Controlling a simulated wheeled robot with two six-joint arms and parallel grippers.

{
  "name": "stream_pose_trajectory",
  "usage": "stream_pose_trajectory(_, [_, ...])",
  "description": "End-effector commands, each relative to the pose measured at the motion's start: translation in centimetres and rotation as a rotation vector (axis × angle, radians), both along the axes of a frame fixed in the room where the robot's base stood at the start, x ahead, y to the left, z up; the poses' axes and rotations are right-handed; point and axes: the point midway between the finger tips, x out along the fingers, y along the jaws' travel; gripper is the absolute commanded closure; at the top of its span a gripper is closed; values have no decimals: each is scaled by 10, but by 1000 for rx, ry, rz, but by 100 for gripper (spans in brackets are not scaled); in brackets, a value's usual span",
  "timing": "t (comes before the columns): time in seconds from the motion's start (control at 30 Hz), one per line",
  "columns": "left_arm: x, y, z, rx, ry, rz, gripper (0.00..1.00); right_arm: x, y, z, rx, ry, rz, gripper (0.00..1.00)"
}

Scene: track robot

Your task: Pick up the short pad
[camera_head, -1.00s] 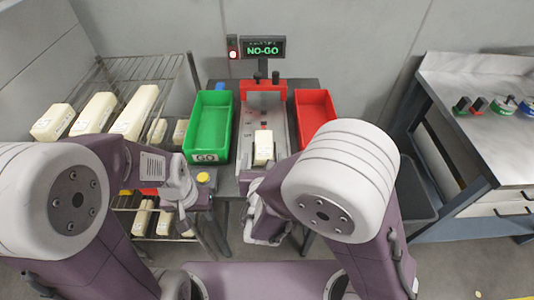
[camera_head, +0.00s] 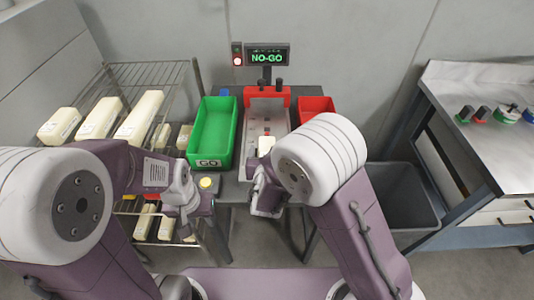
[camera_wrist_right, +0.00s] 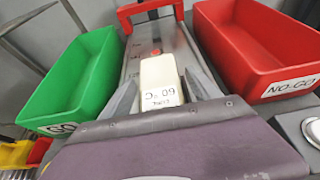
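A cream pad (camera_head: 266,144) lies on the grey gauge track (camera_head: 254,128) between the green and red bins. In the right wrist view the pad (camera_wrist_right: 160,80) has a label with upside-down print on its near end. My right gripper (camera_wrist_right: 162,88) has one finger on each side of the pad, with a narrow gap seeming to show beside it, so it looks open. In the head view my right gripper (camera_head: 262,176) is at the near end of the track and hides part of the pad. My left gripper (camera_head: 185,215) hangs near the rack; its fingers are unclear.
A green GO bin (camera_head: 225,150) stands left of the track, and a red NO-GO bin (camera_wrist_right: 262,50) right of it. The sign (camera_head: 267,55) reads NO-GO. A wire rack (camera_head: 150,72) holds several longer pads at left. A yellow button (camera_head: 206,183) sits on the table's near left.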

Motion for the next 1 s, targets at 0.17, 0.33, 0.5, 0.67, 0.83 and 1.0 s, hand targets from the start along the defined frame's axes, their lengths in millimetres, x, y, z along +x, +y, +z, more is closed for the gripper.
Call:
stream_pose_trajectory(0.17, [0,0,0,0,0,0,64,0,0,0,0,0,0,82])
stream_pose_trajectory(0.33, [0,0,0,0,0,0,64,0,0,0,0,0,0,89])
stream_pose_trajectory(0.5, [0,0,1,0,0,0,64,0,0,5,1,-1,-2,89])
stream_pose_trajectory(0.67, [0,0,6,0,0,0,64,0,0,26,4,-3,-1,89])
stream_pose_trajectory(0.83, [0,0,6,0,0,0,64,-5,-15,51,2,-3,-5,89])
stream_pose_trajectory(1.0, [0,0,5,0,0,0,64,-22,-56,78,5,-6,-7,89])
